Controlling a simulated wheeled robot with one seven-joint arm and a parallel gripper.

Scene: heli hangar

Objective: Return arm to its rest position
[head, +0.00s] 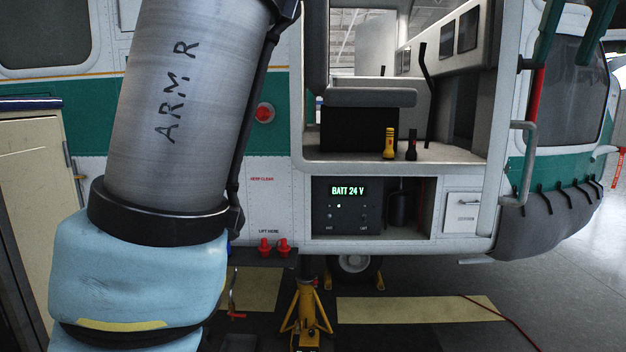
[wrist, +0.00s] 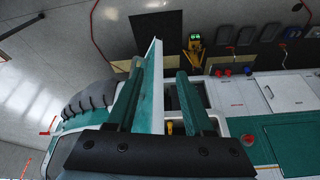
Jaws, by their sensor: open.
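My arm fills the left of the head view: a grey link marked "ARM R" and a pale blue covered joint, both mine. My gripper (head: 562,62) shows at the top right of the head view as two dark green fingers pointing down, in front of the helicopter's nose window. In the wrist view my gripper (wrist: 162,74) has its two green fingers spread apart. I see nothing held. A white and teal panel edge of the helicopter (wrist: 150,85) shows between the fingers; I cannot tell how far it is from them. The upper arm is cut off by the frame.
The helicopter's open doorway (head: 395,160) holds a yellow flashlight (head: 389,143) and a black one (head: 411,145). Below are a "BATT 24 V" panel (head: 346,205) and a yellow jack (head: 305,308). A cream cabinet (head: 28,200) stands left.

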